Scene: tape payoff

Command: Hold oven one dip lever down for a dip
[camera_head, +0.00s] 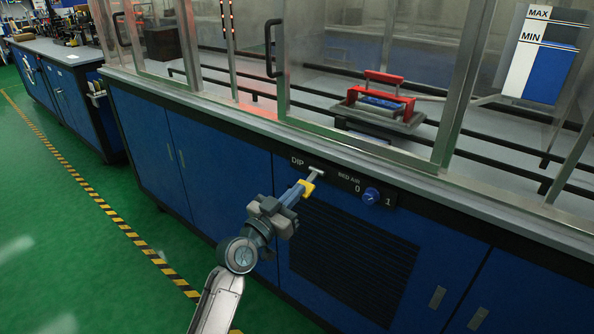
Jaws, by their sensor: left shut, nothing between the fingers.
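The dip lever (317,170) is a small pale bar on the dark front strip of the blue bench, right of the "DIP" label. My left gripper (308,186) is shut, with its yellow fingertips at the lever's lower end. It looks to be touching or just below the lever; I cannot tell which. Nothing is held between the fingers. My right gripper is not in view. A tray with a red handle (384,82) sits behind the glass on the rails.
Glass doors with a black handle (274,48) stand above the bench. A MAX/MIN gauge (543,55) is at upper right. Green floor (60,210) is clear at left.

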